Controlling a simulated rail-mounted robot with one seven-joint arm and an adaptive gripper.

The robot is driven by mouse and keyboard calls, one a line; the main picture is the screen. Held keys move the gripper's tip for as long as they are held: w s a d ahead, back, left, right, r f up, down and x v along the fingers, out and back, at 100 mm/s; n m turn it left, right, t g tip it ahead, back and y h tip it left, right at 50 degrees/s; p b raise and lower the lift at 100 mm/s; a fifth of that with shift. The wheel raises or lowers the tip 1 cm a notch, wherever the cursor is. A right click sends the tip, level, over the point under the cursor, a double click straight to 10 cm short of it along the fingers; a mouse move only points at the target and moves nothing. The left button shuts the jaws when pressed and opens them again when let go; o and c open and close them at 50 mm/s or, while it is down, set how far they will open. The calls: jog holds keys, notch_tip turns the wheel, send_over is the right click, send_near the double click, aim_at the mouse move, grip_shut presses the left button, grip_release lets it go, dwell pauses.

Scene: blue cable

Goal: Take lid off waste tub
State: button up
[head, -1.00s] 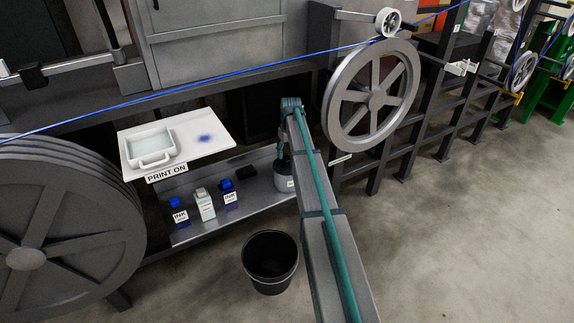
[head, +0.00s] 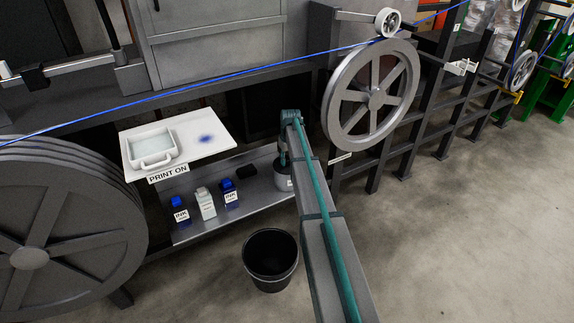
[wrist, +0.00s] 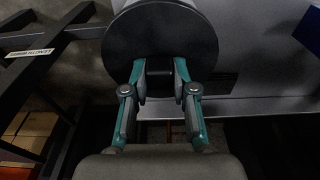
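The waste tub (head: 283,182) is a small grey tub with a white label. It stands at the right end of the low shelf, partly hidden behind my arm. Its lid (wrist: 160,30) is a dark round disc filling the upper middle of the wrist view, with a dark knob (wrist: 160,73). My gripper (wrist: 160,72) has one finger on each side of the knob. The fingers are drawn partly together and look closed on it, though the contact is dark.
The low metal shelf (head: 240,208) also holds ink bottles (head: 180,209), a white bottle (head: 206,204) and a black pad (head: 246,171). A white board (head: 205,150) with a tray is above. A black bin (head: 270,255) stands on the floor. A large wheel (head: 372,95) is to the right.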

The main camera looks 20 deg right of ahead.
grip_shut()
